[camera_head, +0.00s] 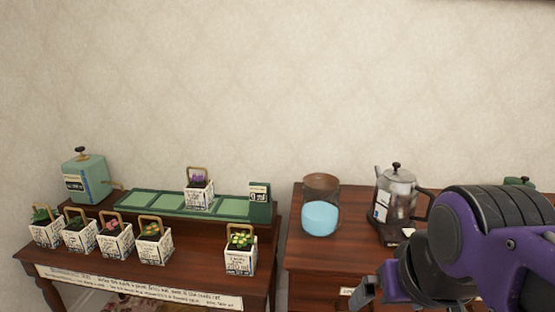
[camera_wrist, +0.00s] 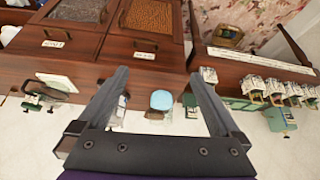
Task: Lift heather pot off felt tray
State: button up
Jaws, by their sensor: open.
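The heather pot (camera_head: 198,190), a white lettered pot with purple flowers and a tan loop handle, stands upright on the green felt tray (camera_head: 232,207) on the left table. The long tray has several lighter green panels and also shows in the wrist view (camera_wrist: 238,104), where I cannot single out the heather pot for certain. My gripper (camera_wrist: 157,78) is open and empty, its two fingers spread wide. In the head view my gripper is at the lower right, partly cut off, well to the right of the tray and apart from it.
Several similar pots (camera_head: 153,242) line the front of the table, and a yellow-flowered pot (camera_head: 240,252) stands before the tray's right end. A teal canister (camera_head: 87,178) is back left. A blue bowl (camera_head: 320,218), brown bowl (camera_head: 321,184) and glass-and-metal pot (camera_head: 397,202) stand on the right cabinet.

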aim_at(199, 193)
jog(key=i+j, duration=0.15)
jog(key=j, duration=0.25)
jog(key=i+j+u, duration=0.1)
jog(key=j, duration=0.25)
jog(key=i+j, duration=0.15)
jog(key=j, duration=0.2)
jog(key=i+j+u, duration=0.1)
jog(key=j, duration=0.3)
